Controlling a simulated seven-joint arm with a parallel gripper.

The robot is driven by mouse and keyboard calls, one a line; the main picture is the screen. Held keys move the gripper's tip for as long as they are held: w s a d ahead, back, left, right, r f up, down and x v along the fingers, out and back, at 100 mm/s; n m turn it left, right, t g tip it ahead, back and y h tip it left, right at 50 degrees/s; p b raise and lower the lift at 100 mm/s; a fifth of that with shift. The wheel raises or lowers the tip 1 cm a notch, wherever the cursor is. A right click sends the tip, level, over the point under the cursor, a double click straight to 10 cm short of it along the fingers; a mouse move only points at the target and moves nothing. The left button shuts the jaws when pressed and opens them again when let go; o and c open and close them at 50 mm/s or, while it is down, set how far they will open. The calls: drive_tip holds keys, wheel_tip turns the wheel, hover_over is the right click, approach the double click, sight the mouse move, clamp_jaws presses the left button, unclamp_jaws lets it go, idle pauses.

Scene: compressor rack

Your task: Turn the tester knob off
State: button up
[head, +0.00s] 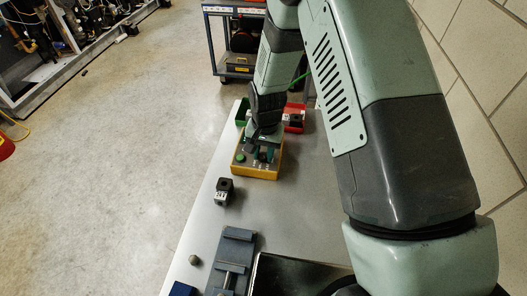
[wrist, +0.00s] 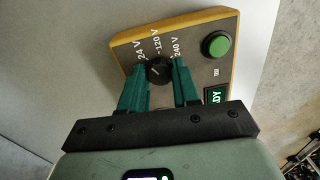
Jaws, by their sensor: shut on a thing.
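The tester is a yellow-edged box with a grey face (head: 243,170), lying on the bench in the head view; it also fills the upper part of the wrist view (wrist: 205,18). Its black knob (wrist: 158,72) has a light pointer line and sits below the labels 24 V, 120 V and 240 V. My gripper (wrist: 161,68) is shut on the knob, with one green finger on each side. In the head view my gripper (head: 262,152) is over the tester and hides the knob. Which mark the pointer is at I cannot tell for sure.
A green bin (head: 242,112) and a red bin (head: 295,117) stand behind. A dark block (head: 224,190) and a blue-grey fixture (head: 235,255) lie nearer. Bench between is clear.

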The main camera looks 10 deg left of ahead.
sight(265, 154)
drive_tip(key=n, duration=1.1)
drive_tip(key=shift+n, duration=0.3)
idle(0.4)
drive_tip(key=o, duration=1.1)
drive_tip(key=shift+c, duration=0.2)
drive_tip(key=shift+w, duration=0.1)
wheel_tip(265, 154, up, 11)
drive_tip(key=shift+w+d, duration=0.15)
drive_tip(key=shift+f, duration=0.1)
